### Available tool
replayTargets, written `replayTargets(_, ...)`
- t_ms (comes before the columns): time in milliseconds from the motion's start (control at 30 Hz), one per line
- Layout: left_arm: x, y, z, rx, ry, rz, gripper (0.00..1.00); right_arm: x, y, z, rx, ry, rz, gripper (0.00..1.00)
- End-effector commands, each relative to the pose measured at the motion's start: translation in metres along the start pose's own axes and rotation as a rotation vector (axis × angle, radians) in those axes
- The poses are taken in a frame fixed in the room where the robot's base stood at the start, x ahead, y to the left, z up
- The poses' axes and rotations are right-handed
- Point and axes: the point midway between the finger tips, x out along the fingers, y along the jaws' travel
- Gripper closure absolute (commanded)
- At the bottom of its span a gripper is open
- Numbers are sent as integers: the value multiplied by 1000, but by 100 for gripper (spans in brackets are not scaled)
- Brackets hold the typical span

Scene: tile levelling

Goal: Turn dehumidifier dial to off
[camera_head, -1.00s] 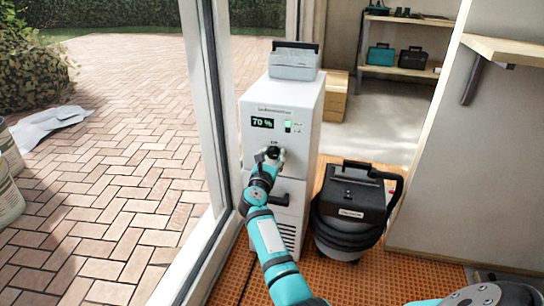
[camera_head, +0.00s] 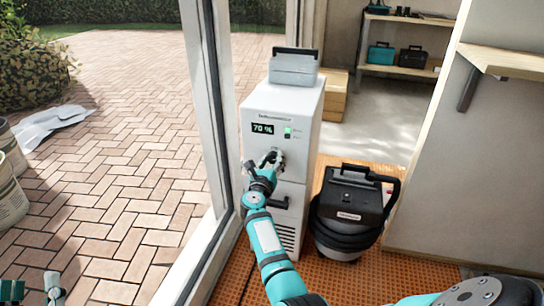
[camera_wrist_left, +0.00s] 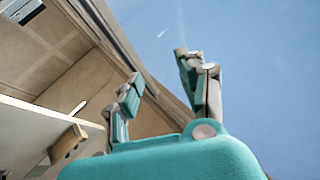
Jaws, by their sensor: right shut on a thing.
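The white dehumidifier (camera_head: 290,103) stands by the door frame with a lit "70 %" display (camera_head: 263,128) and a green light on its front. Its dial (camera_head: 277,157) is below the display and mostly hidden by my right gripper (camera_head: 268,161). My right gripper is shut on the dial, its arm reaching up from the bottom of the head view. The dial's pointer is not legible. My left gripper (camera_head: 53,288) shows at the bottom left corner, far from the dehumidifier. In the left wrist view its fingers (camera_wrist_left: 160,72) are apart with nothing between them.
A grey case (camera_head: 294,66) sits on top of the dehumidifier. A black vacuum (camera_head: 348,215) stands close on its right, and a door frame (camera_head: 222,110) is close on its left. A wall shelf (camera_head: 500,57) is at the right. Buckets (camera_head: 10,190) stand outside at the left.

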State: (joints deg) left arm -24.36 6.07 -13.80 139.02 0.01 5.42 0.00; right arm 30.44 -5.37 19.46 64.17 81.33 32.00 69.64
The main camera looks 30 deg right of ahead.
Motion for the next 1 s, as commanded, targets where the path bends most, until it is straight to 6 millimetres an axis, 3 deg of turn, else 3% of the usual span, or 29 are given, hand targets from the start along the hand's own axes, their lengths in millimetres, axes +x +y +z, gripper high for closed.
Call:
replayTargets(267, -23, -12, 75, 15, -487, -26, 60, 0, 0, 5, -264, 14, -2, 95)
replayTargets(500, -73, -21, 121, 20, -860, -49, 60, 0, 1, 4, -492, 25, -4, 95)
replayTargets(700, -122, -27, 141, 19, -1133, -69, 60, 0, 2, 4, -681, 34, -7, 95)
replayTargets(1000, -184, -32, 146, 14, -1439, -92, 60, 0, 3, 3, -927, 46, -9, 95)
